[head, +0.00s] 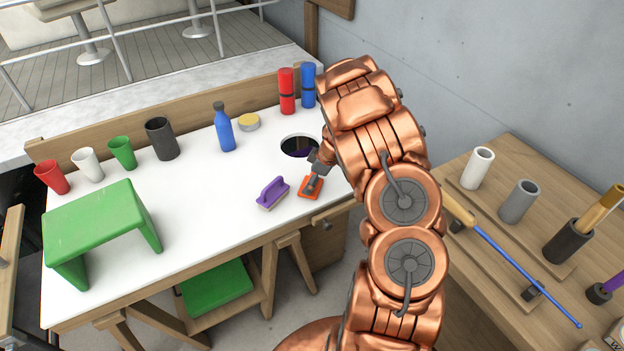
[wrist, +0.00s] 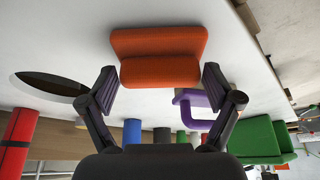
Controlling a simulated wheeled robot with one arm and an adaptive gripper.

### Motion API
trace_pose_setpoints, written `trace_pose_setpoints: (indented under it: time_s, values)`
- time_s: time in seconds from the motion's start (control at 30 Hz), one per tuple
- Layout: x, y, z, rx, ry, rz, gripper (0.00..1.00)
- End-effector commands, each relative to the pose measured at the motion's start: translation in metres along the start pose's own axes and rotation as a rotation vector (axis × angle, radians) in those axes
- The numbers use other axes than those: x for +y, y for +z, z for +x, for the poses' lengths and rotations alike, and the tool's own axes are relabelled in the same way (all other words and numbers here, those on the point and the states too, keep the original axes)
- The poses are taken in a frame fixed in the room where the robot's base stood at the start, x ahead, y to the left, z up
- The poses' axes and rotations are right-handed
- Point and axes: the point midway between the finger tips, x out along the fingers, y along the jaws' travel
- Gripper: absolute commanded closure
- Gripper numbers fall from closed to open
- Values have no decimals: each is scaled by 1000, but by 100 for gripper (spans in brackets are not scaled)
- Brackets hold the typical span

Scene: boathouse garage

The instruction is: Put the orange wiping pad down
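The orange wiping pad (head: 309,188) lies on the white tabletop (head: 185,210) near its front right corner. It also shows in the wrist view (wrist: 160,58), at the top middle. My gripper (head: 314,178) is right at the pad in the head view and partly hides it. In the wrist view my gripper (wrist: 159,85) has its two fingers spread wide, one on each side of the pad. A small gap shows between each finger and the pad, and nothing is held.
A purple-handled pad (head: 272,193) stands just left of the orange one. A round hole (head: 299,146) lies behind it. A blue bottle (head: 224,130), red (head: 287,92) and blue (head: 309,86) cylinders, several cups and a green stand (head: 98,218) share the table.

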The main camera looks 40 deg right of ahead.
Motion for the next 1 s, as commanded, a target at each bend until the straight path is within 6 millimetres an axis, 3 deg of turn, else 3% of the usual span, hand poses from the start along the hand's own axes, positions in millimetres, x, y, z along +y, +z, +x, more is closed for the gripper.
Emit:
trace_pose_setpoints:
  time_s: [0.53,1.0]
  values:
    - [0,0,-8,0,0,0,0]
    - [1,1,-77,-2,5,0,0]
